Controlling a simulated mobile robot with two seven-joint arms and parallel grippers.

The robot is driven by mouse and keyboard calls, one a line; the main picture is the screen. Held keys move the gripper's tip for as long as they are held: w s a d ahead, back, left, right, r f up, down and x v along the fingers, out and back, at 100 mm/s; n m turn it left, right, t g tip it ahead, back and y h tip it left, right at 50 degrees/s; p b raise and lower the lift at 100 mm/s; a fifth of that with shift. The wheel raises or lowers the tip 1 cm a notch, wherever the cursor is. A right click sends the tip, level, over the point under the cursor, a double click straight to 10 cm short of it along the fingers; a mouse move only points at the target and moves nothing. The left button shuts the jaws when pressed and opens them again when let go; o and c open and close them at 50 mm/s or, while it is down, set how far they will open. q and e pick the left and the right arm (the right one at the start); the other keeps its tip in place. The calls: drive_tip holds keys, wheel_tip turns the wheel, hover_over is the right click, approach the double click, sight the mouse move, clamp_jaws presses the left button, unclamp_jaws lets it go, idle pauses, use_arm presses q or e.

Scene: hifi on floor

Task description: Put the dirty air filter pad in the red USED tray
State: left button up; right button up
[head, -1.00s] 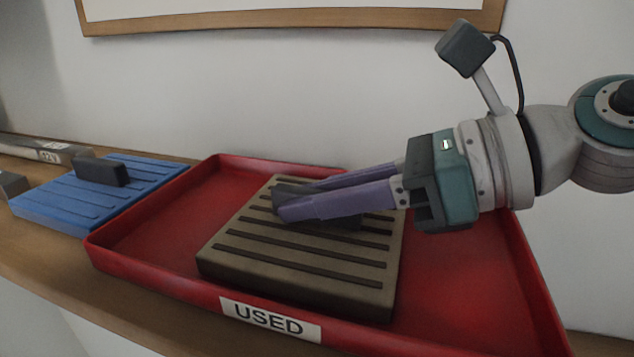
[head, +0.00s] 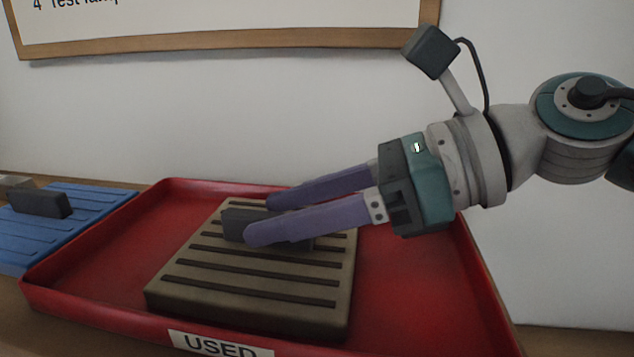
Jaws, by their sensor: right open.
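The dirty air filter pad (head: 250,287) is a brown-grey slab with dark slots and a dark raised handle (head: 236,224) on top. It lies flat inside the red USED tray (head: 95,306), near the tray's middle. My right gripper (head: 257,218) comes in from the right, with its purple fingers open. The fingers are over the pad, one on the near side and one on the far side of the handle, with a gap between them. The near finger hides part of the handle. My left gripper is not in view.
A blue pad (head: 88,216) with a dark handle lies left of the tray. A small grey object (head: 14,183) sits behind it. A wooden-framed board (head: 230,48) hangs on the wall behind. The tray's right part (head: 425,290) is empty.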

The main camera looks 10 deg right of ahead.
drive_tip(key=b+v, duration=0.2)
drive_tip(key=v, duration=0.7)
drive_tip(key=shift+s+d, duration=0.1)
drive_tip(key=shift+d, duration=0.2)
drive_tip(key=shift+d+r, duration=0.15)
